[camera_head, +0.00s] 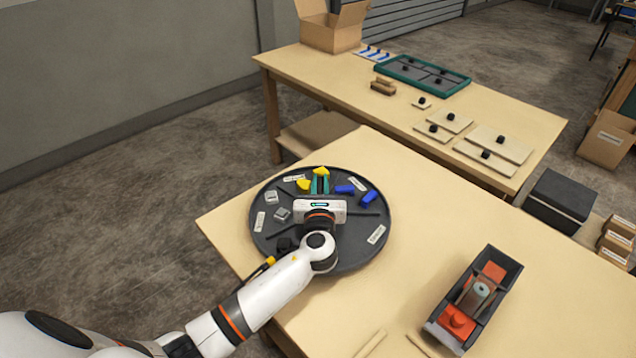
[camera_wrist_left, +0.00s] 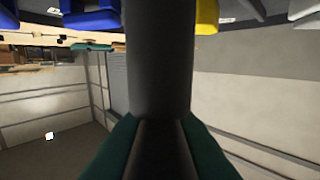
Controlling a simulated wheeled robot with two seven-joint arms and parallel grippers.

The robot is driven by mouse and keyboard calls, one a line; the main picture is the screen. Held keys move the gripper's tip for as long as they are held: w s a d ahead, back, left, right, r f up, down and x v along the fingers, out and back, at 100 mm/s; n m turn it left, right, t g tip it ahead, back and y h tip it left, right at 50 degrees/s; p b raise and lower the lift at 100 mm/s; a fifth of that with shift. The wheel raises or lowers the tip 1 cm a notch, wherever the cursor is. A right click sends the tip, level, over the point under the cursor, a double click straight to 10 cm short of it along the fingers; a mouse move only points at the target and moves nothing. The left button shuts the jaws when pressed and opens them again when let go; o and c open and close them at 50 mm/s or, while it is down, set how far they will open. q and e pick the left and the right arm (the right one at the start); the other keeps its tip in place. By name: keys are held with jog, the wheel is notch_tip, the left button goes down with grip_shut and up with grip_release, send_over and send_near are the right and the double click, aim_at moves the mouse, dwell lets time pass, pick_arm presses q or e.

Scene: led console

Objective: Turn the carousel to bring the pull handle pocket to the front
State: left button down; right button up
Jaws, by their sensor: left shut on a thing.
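The carousel (camera_head: 345,255) is a round dark grey tray on the near table, split into pockets by ribs, with small white labels. My left gripper (camera_head: 320,184) reaches over it, its green fingers at the far side of the tray's middle. In the left wrist view the fingers are shut on a dark upright post (camera_wrist_left: 158,60), which looks like part of the carousel. Dark pieces (camera_head: 284,245) lie in the front-left pocket, partly hidden by my arm; I cannot tell whether they are pull handles. My right gripper is not in view.
Yellow pieces (camera_head: 304,184), blue pieces (camera_head: 367,197) and grey blocks (camera_head: 271,197) lie in other pockets. A dark open box (camera_head: 497,270) with orange parts stands on the table to the right. A second table (camera_head: 340,78) behind holds a carton and panels.

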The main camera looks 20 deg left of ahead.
pick_arm(q)
jog(key=shift+s+a+n+g+y, duration=0.1)
jog(key=shift+n+g+y, duration=0.95)
jog(key=shift+y, duration=0.4)
jog(key=shift+a+n+g+y, duration=0.1)
jog(key=shift+n+g+y, duration=0.75)
jog(key=shift+n+y, duration=0.45)
jog(key=shift+s+n+g+y+b, duration=0.1)
jog(key=shift+n+g+y+b, duration=0.45)
jog(key=shift+n+g+y, duration=0.55)
jog(key=shift+n+g+y+b, duration=0.55)
jog(key=shift+n+g+y, duration=0.15)
jog(key=shift+g, duration=0.7)
jog(key=shift+s+a+f+n+g+y+b, duration=0.1)
jog(key=shift+n+g+y+b, duration=0.35)
jog(key=shift+n+g+b, duration=0.6)
jog(key=shift+s+n+g+y+b, duration=0.1)
jog(key=shift+n+g+y+b, duration=0.4)
jog(key=shift+g, duration=0.95)
jog(key=shift+s+n+g+b, duration=0.1)
jog(key=shift+n+g+b, duration=1)
jog(key=shift+g, duration=0.4)
jog(key=shift+s+n+g+b, duration=0.1)
jog(key=shift+n+g+b, duration=0.95)
jog(key=shift+g, duration=0.45)
jog(key=c, duration=1.4)
grip_release()
jog(key=shift+c, duration=0.2)
